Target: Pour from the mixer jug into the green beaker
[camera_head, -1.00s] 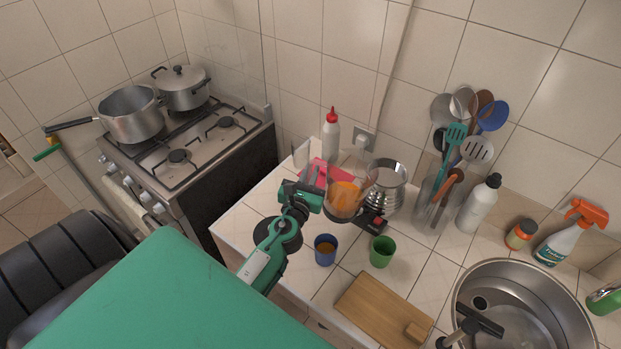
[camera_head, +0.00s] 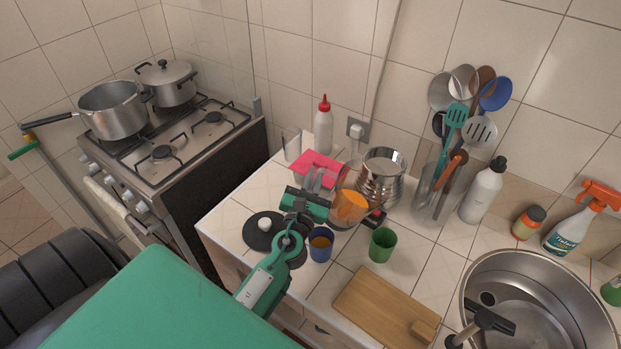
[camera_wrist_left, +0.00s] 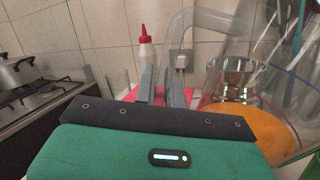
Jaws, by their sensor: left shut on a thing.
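My left gripper (camera_head: 317,184) is shut on the clear mixer jug (camera_head: 341,222), apparently at its handle. The jug holds orange contents and is behind and left of the green beaker (camera_head: 382,246). The beaker stands upright on the counter, apart from the jug. In the left wrist view, the gripper fingers (camera_wrist_left: 162,88) are close together and the jug's orange contents (camera_wrist_left: 245,125) show at right. How far the jug is tilted is hard to tell.
A blue cup (camera_head: 320,246) with brownish contents stands close beside my left gripper. A black lid (camera_head: 262,231), a steel pot (camera_head: 381,180) and a dark base with a red button (camera_head: 376,214) are nearby. A wooden board (camera_head: 384,308) lies in front; the sink (camera_head: 540,318) is at right.

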